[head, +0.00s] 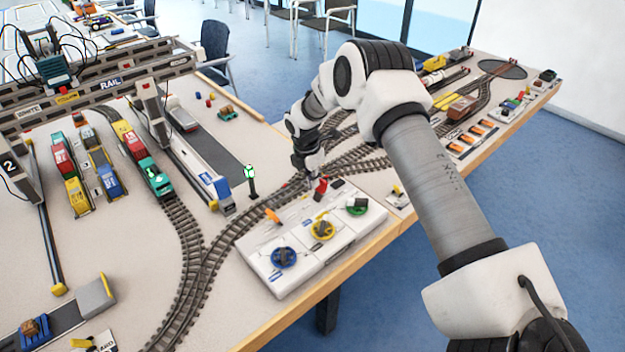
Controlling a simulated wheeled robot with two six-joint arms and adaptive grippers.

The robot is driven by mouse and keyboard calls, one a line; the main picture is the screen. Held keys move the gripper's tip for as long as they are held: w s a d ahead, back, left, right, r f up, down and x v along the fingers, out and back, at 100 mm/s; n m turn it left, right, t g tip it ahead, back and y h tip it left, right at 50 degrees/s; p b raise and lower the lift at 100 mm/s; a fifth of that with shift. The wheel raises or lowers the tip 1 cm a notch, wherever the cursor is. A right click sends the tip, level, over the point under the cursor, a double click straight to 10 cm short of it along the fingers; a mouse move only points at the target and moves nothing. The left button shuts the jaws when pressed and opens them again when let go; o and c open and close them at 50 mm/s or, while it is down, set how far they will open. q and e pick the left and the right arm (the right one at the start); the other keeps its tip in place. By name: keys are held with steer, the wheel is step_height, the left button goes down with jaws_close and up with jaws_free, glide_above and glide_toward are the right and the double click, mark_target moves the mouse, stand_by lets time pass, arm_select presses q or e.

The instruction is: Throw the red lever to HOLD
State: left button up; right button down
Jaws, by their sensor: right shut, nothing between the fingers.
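The red lever (321,189) stands on the back part of a white control panel (310,258) near the table's front edge. My right gripper (314,176) is shut and empty, pointing down just above and behind the red lever. I cannot tell whether its fingertips touch the lever. The lever's labels, HOLD included, are too small to read. My left gripper is not in the head view.
The panel also carries an orange lever (272,215) and blue (283,257), yellow (322,230) and green (356,207) knobs. A green signal lamp (250,178) stands behind it. Curved track (215,262) runs beside it. A rail gantry (110,84) spans the back left.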

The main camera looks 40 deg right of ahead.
steer(key=shift+r, duration=0.45)
steer(key=shift+a, duration=0.1)
step_height(320, 180, up, 12)
steer(key=a, duration=0.1)
steer(key=shift+a+f, duration=0.25)
steer(key=shift+a, duration=0.15)
steer(key=shift+s, duration=0.1)
steer(key=shift+f, duration=0.1)
